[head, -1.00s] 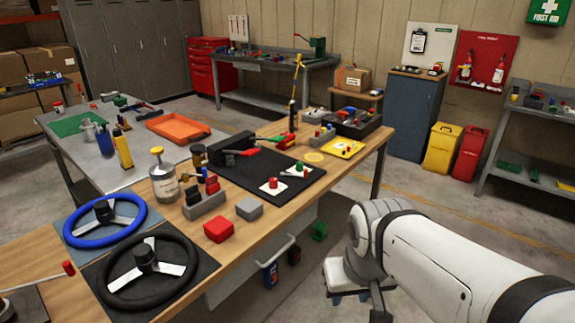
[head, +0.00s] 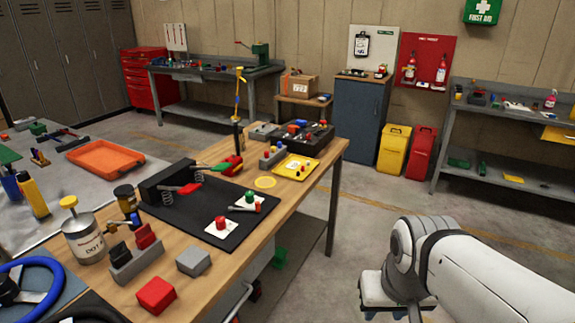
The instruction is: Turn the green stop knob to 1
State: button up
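A small green knob (head: 250,196) sits on a white plate on the black mat (head: 190,222), near the mat's right corner on the wooden bench. A small red-tipped lever (head: 257,207) lies at the plate's right edge. A red knob (head: 221,223) stands on another white plate just in front and to the left. The markings on the plates are too small to read. My white arm is at the lower right, off the bench and well apart from the knobs.
On the mat's far side is a black pedal block (head: 168,181). A yellow tray (head: 295,167) and a dark tool tray (head: 304,138) stand behind. A red box (head: 156,295) and grey box (head: 194,261) sit nearer. The floor right of the wooden bench (head: 276,215) is free.

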aim_at(249, 196)
jog(key=z, duration=0.3)
jog(key=i, duration=1.6)
jog(key=u, duration=0.65)
jog(key=k, duration=0.65)
jog(key=u, duration=0.3)
jog(key=i, duration=0.65)
jog(key=z, duration=0.15)
